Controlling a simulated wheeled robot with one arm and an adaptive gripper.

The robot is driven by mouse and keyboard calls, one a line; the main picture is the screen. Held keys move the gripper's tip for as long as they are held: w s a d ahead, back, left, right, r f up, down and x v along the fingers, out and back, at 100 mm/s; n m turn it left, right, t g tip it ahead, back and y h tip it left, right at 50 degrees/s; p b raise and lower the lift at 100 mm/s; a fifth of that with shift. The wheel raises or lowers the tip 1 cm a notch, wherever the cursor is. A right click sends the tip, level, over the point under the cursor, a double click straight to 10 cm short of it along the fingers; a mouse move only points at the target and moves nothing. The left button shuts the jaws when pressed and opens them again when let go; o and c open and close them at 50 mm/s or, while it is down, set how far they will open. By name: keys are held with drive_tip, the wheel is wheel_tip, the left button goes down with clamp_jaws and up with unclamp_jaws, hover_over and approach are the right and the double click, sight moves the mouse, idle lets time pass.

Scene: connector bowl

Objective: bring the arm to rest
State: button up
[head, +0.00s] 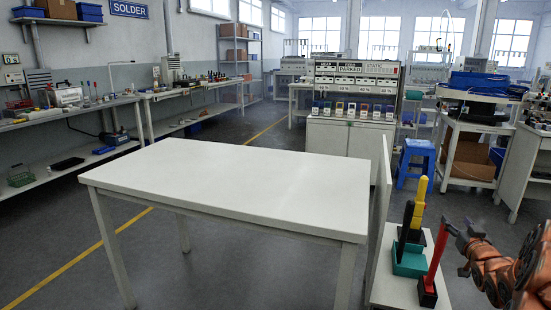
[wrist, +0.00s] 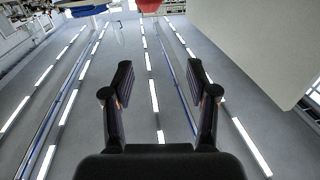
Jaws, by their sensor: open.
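My gripper (head: 456,244) is at the right edge of the head view, at the end of my orange arm. It is beside and to the right of a small white stand (head: 391,284) that carries colored parts. In the wrist view my gripper (wrist: 159,70) is open, with its two dark fingers well apart and nothing between them. Behind the fingers, the wrist view shows a grey surface with rows of bright strips.
A tall red piece (head: 436,257) in a black base stands on the stand close to my gripper. A teal block (head: 410,262) and an upright yellow piece (head: 420,190) stand left of it. A thin white panel (head: 381,210) separates them from the bare white table (head: 240,180).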

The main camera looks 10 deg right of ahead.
drive_tip(key=s+a+r+g+y+p, duration=0.1)
drive_tip(key=s+a+r+g+p, duration=0.2)
drive_tip(key=a, duration=0.5)
drive_tip(key=s+a+r+n+g+y+p, duration=0.1)
drive_tip(key=a+r+g+p, duration=0.2)
drive_tip(key=a+p, duration=0.4)
drive_tip(key=s+a+r+g+p, duration=0.2)
drive_tip(key=a+r+g+p, duration=0.1)
drive_tip(key=a, duration=0.5)
drive_tip(key=s+a+r+n+g+y+p, duration=0.1)
drive_tip(key=s+a+r+g+p, duration=0.2)
drive_tip(key=s+a, duration=0.5)
drive_tip(key=s+a+r+n+g+y+p, duration=0.1)
drive_tip(key=s+a+r+g+y+p, duration=0.1)
drive_tip(key=s+a, duration=0.6)
drive_tip(key=s+a+r+n+g+y+p, duration=0.1)
drive_tip(key=s+a+r+g+p, duration=0.3)
drive_tip(key=s, duration=1.2)
drive_tip(key=a+r+p, duration=0.1)
drive_tip(key=a+p, duration=0.1)
drive_tip(key=a, duration=0.2)
drive_tip(key=shift+s+a+g, duration=0.2)
drive_tip(key=shift+s+g, duration=0.1)
